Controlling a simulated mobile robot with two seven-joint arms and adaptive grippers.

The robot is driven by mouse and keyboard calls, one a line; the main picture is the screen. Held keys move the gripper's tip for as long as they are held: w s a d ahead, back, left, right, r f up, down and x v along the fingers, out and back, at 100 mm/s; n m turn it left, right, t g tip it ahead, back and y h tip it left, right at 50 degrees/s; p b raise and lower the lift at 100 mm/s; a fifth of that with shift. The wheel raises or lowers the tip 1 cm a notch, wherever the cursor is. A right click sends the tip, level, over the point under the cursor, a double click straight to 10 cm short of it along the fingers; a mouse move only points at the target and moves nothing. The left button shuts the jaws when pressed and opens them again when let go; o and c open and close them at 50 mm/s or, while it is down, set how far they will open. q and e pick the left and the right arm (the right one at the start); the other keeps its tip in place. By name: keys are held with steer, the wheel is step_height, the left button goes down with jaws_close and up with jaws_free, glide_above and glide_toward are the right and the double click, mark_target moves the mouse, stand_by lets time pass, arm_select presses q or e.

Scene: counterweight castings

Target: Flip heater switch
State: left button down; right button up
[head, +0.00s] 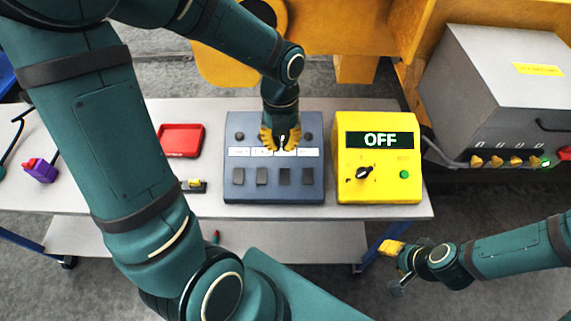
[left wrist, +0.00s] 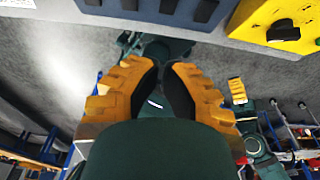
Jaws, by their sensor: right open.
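A dark blue-grey switch panel (head: 238,188) lies on the bench, with several dark rocker switches in a row and white labels above them. The labels are too small to read, so I cannot tell which switch is the heater's. My left gripper (head: 281,140) is over the middle of the panel and hides some labels; contact is unclear. In the left wrist view its fingers (left wrist: 160,90) stand apart with nothing between them, and the panel's edge (left wrist: 150,20) shows at the top. My right gripper (head: 395,262) is open and empty, low and right of the bench.
A yellow box (head: 380,189) reading OFF, with a black knob (head: 362,173) and green button (head: 404,174), stands right of the panel. A red tray (head: 181,140) and a small yellow-black item (head: 194,185) lie left of it. A grey cabinet (head: 490,85) stands at right.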

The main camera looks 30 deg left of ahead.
arm_select(q)
steer(key=b, duration=0.1)
glide_above(282, 178)
steer(key=s+d, duration=0.1)
steer(key=s, duration=0.1)
step_height(282, 178, down, 10)
steer(key=shift+f, duration=0.1)
steer(key=shift+w+a+f, duration=0.3)
steer(key=shift+w+f, duration=0.3)
steer(key=shift+f, duration=0.25)
steer(key=shift+w+a+f, duration=0.3)
steer(key=shift+w+f, duration=0.1)
steer(key=shift+f, duration=0.2)
steer(key=shift+w+a+f+b, duration=0.15)
steer(key=shift+w+f+b, duration=0.1)
steer(key=shift+f+b, duration=0.05)
steer(key=shift+w, duration=0.1)
